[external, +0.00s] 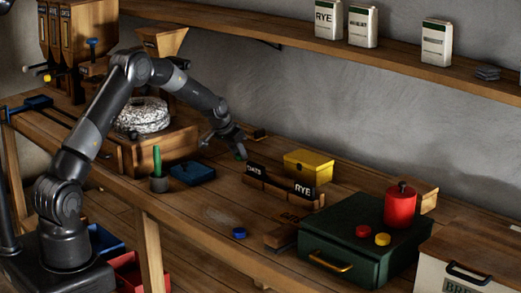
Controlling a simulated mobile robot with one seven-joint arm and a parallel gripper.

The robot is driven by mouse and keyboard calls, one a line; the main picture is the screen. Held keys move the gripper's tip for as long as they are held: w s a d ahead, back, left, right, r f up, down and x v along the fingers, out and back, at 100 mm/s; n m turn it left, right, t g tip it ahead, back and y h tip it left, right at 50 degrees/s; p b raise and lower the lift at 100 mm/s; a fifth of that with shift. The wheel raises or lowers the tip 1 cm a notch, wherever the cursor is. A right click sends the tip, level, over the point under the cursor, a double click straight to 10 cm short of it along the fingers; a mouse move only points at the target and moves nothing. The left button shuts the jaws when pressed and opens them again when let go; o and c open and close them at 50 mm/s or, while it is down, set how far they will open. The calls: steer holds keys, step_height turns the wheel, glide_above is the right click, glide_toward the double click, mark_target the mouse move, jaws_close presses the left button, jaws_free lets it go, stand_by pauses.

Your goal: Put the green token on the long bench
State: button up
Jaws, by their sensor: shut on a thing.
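My gripper (240,152) is at the end of the arm, low over the back middle of the long bench (185,210). A small bit of green, the green token (238,157), shows at its fingertips. The gripper is shut on it, and the fingers hide most of it. I cannot tell whether the token touches the bench top. The long wooden bench runs from the back left to the front right.
Close right of my gripper stand a wooden card rack (283,190) and a yellow box (308,167). A blue token (239,233) lies on the bench. A green chest (345,250) carries a red canister (400,206), red token (363,231) and yellow token (382,239).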

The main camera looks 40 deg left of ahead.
steer(key=o, duration=0.9)
steer(key=shift+f, duration=0.1)
steer(key=shift+o, duration=0.2)
